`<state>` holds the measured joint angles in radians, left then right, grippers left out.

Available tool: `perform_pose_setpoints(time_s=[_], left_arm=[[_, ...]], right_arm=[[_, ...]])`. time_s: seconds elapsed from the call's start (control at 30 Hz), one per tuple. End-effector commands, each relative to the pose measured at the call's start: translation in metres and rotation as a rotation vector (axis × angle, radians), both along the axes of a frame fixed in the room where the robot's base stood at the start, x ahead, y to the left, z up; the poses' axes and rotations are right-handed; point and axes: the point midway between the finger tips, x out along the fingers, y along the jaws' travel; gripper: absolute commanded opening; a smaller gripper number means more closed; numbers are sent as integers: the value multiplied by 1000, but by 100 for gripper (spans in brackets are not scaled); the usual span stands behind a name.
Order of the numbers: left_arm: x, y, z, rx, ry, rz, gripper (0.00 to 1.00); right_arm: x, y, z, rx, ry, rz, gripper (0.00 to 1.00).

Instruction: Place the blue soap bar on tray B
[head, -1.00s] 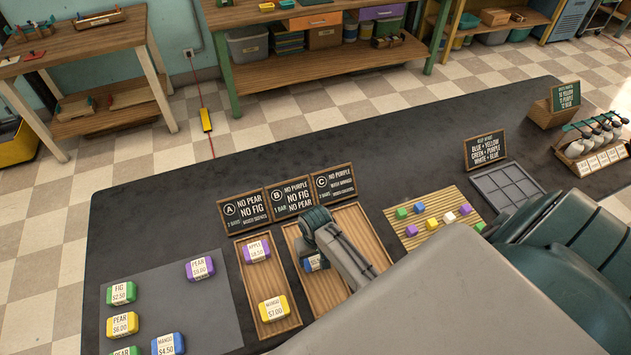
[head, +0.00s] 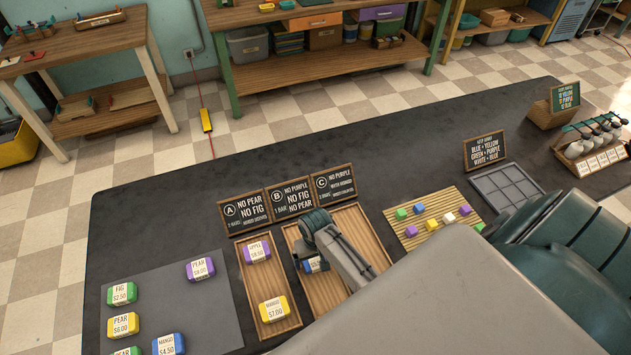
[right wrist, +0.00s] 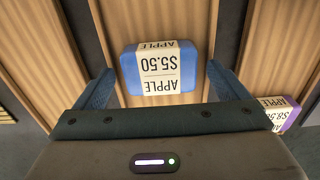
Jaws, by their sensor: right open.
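A blue soap bar labelled Apple $5.50 (head: 314,265) lies on tray B (head: 325,292), partly hidden under my right gripper (head: 311,258) in the head view. In the right wrist view the blue bar (right wrist: 160,70) lies flat on the wooden tray floor (right wrist: 155,14), between the lines of my open fingers (right wrist: 163,85), with a gap on each side. A second blue bar, labelled Mango $4.50 (head: 168,345), lies on the grey mat (head: 185,300) at the lower left. My left gripper is not in view.
Tray A (head: 268,326) holds a purple bar (head: 256,251) and a yellow bar (head: 273,309). Tray C (head: 362,228) is partly hidden by my arm. Signs (head: 290,198) stand behind the trays. A slatted board with small cubes (head: 418,209) lies to the right.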

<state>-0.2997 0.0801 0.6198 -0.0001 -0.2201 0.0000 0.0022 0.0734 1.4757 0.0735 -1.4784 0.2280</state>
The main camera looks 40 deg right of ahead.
Motion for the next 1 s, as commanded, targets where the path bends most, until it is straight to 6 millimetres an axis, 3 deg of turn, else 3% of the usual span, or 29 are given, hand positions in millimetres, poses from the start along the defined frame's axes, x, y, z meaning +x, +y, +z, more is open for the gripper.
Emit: perform_pose_setpoints(time_s=[0.17,0.6,1.0], left_arm=[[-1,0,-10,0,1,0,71],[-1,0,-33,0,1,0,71],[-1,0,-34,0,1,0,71]], right_arm=[[0,0,22,0,-4,1,94],[1,0,104,0,-4,0,94],[0,0,117,0,0,0,94]])
